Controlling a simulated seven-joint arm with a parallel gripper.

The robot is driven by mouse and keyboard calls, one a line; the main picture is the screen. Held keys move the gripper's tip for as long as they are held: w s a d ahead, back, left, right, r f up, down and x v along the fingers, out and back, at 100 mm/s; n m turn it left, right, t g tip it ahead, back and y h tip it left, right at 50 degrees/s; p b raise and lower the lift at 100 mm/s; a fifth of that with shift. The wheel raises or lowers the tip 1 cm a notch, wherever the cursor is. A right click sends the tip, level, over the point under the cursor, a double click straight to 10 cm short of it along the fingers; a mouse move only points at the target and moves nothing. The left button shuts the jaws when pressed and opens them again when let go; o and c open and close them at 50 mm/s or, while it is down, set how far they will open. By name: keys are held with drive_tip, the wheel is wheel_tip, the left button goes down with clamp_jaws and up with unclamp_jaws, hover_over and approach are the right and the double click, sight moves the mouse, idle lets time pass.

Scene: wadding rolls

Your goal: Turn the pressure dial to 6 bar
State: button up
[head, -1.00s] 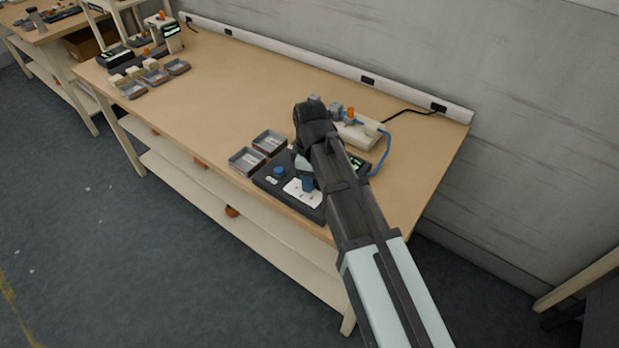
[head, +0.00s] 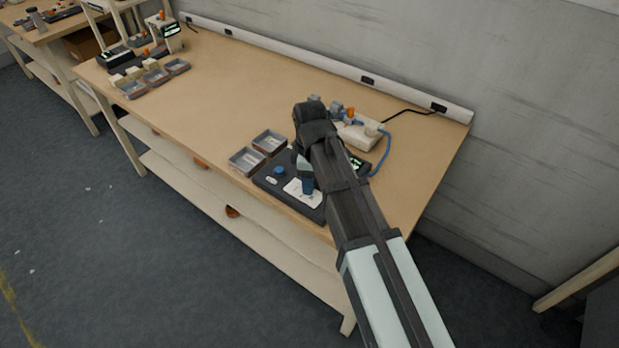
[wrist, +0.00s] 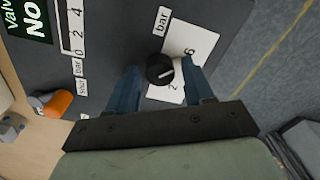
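The pressure dial (wrist: 160,69) is a small round black knob on a white scale card (wrist: 185,45) marked "bar", with 2 and 6 legible. A light pointer mark seems to show on the knob's right side in the wrist view; its exact reading is unclear. My gripper (wrist: 163,75) is open, its two blue fingers on either side of the knob, with gaps visible. In the head view my gripper (head: 307,186) is low over the white card on the dark panel (head: 262,181); the dial is hidden there.
An orange lever (wrist: 58,103) and a display with partly cut-off text (wrist: 30,18) are on the panel. Two grey trays (head: 246,160) sit beside the panel. A white box (head: 361,136) with a blue hose stands behind.

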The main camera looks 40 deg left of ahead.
drive_tip(key=shift+o, duration=0.4)
wheel_tip(320, 180, up, 14)
drive_tip(key=shift+w, duration=0.15)
idle(0.5)
drive_tip(key=shift+f, duration=0.1)
idle(0.3)
